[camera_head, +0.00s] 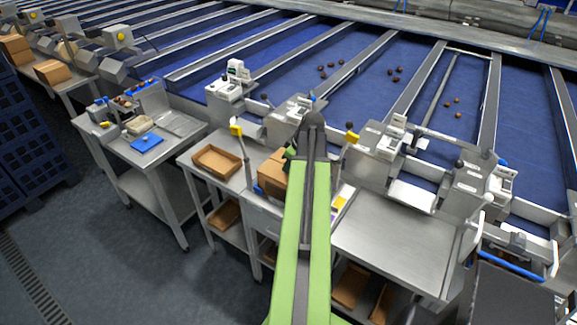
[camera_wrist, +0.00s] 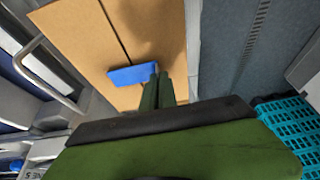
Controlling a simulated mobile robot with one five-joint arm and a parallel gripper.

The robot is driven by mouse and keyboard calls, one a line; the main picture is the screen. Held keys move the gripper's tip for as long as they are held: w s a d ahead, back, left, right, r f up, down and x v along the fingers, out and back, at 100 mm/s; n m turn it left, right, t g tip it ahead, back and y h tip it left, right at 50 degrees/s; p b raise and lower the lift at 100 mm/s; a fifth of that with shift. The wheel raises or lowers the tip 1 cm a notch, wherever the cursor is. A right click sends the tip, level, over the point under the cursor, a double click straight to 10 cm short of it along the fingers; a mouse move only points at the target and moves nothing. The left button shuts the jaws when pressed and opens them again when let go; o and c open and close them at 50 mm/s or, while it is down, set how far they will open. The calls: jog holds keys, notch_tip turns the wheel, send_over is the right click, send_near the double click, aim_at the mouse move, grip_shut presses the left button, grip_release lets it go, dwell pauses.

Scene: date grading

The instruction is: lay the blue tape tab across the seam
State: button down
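The cardboard box (camera_wrist: 70,35) fills the upper left of the wrist view, with a dark seam (camera_wrist: 112,30) running down its top. The blue tape tab (camera_wrist: 130,75) is over the seam's lower part, crossing it. My gripper (camera_wrist: 159,73) has its green fingers close together at the tab's right end and appears shut on it. Whether the tab touches the cardboard is unclear. In the head view the box (camera_head: 271,170) stands on a steel bench, partly hidden by my green arm. The gripper is mostly hidden there, and the tab is not visible.
An open, shallow cardboard tray (camera_head: 216,161) lies left of the box. A side table (camera_head: 150,155) holds a blue item (camera_head: 147,143). The right steel benchtop (camera_head: 395,245) is clear. A teal crate (camera_wrist: 290,130) shows at lower right in the wrist view.

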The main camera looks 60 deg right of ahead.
jog(key=shift+f, duration=0.25)
dwell(0.6)
jog(key=c, duration=1.6)
grip_release()
jog(key=shift+c, duration=0.6)
notch_tip(320, 180, up, 7)
jog(key=p, duration=0.6)
jog(key=shift+r+p, duration=0.1)
jog(key=shift+p, duration=0.3)
